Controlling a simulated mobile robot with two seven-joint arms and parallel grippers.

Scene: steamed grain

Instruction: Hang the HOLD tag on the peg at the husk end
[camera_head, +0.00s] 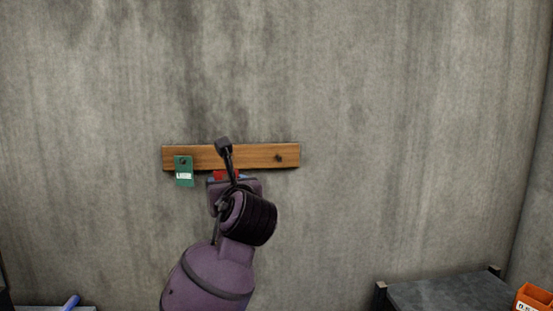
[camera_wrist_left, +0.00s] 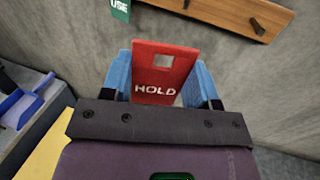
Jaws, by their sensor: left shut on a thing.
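My left gripper (camera_head: 226,176) is shut on the red HOLD tag (camera_wrist_left: 165,72), which stands between its blue fingers in the left wrist view. The tag has a square hole near its top and white lettering. In the head view only a little of its red shows, just below the middle of a wooden peg board (camera_head: 255,151) on the wall. A green USE tag (camera_head: 184,178) hangs at the board's left end. A bare dark peg (camera_head: 279,157) sticks out near the right end; a bare peg also shows in the wrist view (camera_wrist_left: 257,26). My arm hides the board's middle.
A dark bench (camera_head: 445,293) with an orange bin (camera_head: 534,297) is at the lower right. A blue object (camera_head: 71,302) lies at the lower left. The wall around the board is clear.

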